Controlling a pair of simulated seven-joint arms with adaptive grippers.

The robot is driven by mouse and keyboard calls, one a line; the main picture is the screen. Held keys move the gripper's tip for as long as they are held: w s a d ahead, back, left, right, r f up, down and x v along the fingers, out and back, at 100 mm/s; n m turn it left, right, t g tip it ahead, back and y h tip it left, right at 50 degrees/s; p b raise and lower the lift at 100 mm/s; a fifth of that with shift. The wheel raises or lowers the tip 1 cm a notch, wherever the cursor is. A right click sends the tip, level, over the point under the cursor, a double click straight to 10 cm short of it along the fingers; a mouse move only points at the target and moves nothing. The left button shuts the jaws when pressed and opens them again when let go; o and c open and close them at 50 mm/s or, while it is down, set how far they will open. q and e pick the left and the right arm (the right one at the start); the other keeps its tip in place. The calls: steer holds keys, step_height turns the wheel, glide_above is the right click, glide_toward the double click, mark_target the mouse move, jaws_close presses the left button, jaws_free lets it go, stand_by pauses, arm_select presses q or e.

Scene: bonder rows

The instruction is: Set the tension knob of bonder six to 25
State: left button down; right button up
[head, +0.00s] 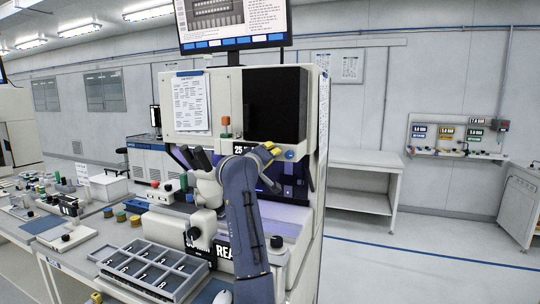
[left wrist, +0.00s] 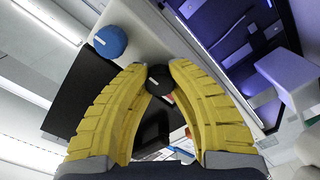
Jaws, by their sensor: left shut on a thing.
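The bonder (head: 224,98) is a white machine with a dark front panel in the middle of the head view. A small sign on its front (head: 240,149) begins with "25"; my gripper hides the rest. My left gripper (head: 268,150) reaches up to this front. In the left wrist view its yellow fingertips (left wrist: 161,70) are closed around a small black knob (left wrist: 160,80) with a light mark on it. A blue knob (left wrist: 110,41) sits beside it, clear of the fingers; it also shows in the head view (head: 289,155). My right gripper is not in view.
A grey compartment tray (head: 155,268) and a sign reading "REA", partly hidden by my arm, stand in front of the machine. Microscope eyepieces (head: 201,157) stick out left of my gripper. A monitor (head: 232,20) hangs above. Open floor and a white bench (head: 365,162) lie to the right.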

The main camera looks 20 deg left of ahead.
arm_select(q)
steer(key=shift+w+d+f, duration=0.1)
steer(key=shift+d+f, duration=0.05)
steer(key=shift+f, duration=0.15)
steer(key=c, duration=1.4)
jaws_free()
steer(key=shift+o, duration=0.3)
steer(key=shift+r, duration=0.15)
steer(key=s+a, duration=0.1)
steer(key=s, duration=1.1)
